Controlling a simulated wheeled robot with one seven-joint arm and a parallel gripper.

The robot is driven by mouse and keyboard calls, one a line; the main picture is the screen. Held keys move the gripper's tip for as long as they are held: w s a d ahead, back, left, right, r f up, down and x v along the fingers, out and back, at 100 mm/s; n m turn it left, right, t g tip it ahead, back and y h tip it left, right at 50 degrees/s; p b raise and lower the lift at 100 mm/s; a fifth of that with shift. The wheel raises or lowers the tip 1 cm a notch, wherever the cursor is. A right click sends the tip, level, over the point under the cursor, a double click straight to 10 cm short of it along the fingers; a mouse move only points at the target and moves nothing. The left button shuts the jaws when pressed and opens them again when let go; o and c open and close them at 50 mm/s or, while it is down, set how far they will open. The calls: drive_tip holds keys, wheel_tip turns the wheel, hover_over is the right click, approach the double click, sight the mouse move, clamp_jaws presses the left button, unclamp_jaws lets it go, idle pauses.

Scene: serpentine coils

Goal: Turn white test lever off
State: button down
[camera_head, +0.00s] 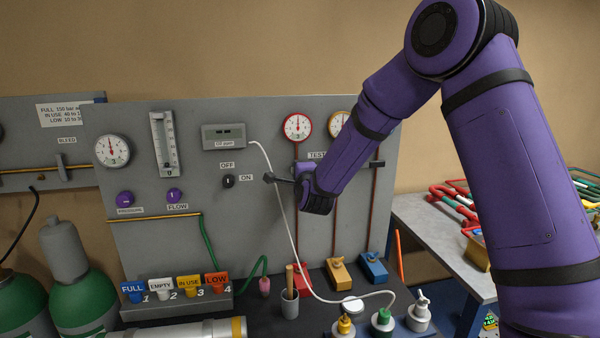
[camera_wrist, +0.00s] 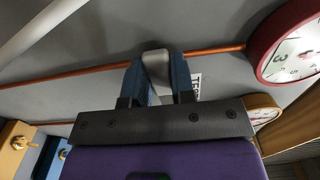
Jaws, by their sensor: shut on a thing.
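The white test lever (camera_wrist: 155,62) shows in the wrist view as a pale grip between my gripper's blue fingers, in front of a copper-red pipe (camera_wrist: 215,50). My gripper (camera_wrist: 158,75) is shut on it. Its lower part is hidden by my gripper, so its exact angle is hard to tell. In the head view my gripper (camera_head: 300,172) is at the panel just below the red-rimmed gauge (camera_head: 298,127), beside the TEST label (camera_head: 317,155), and the lever is hidden there.
A white hose (camera_head: 290,225) hangs just left of my gripper. A black ON/OFF knob (camera_head: 228,181) is further left. A dark lever (camera_head: 377,164) sits on the right pipe. Below stand colored blocks, a cup (camera_head: 289,304) and several small bottles on the bench.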

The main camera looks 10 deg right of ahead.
drive_tip(key=c, duration=1)
unclamp_jaws()
drive_tip(key=shift+o, duration=0.2)
drive_tip(key=s, duration=1.1)
drive_tip(key=s+d+r+n+g+y, duration=0.1)
drive_tip(key=s+d+r+n+g, duration=0.2)
drive_tip(key=s+r+n, duration=0.3)
drive_tip(key=s+d+r+n+g, duration=0.25)
drive_tip(key=s+r+n, duration=0.2)
drive_tip(key=s, duration=0.35)
drive_tip(key=s+d+n+g, duration=0.3)
drive_tip(key=s+n, duration=0.1)
drive_tip(key=s, duration=0.8)
drive_tip(key=s+d+n+g+h, duration=0.1)
drive_tip(key=s+d+n+g, duration=0.2)
drive_tip(key=s, duration=0.9)
drive_tip(key=shift+d+n+g, duration=0.35)
drive_tip(key=shift+d+g, duration=0.3)
drive_tip(key=shift+d, duration=0.05)
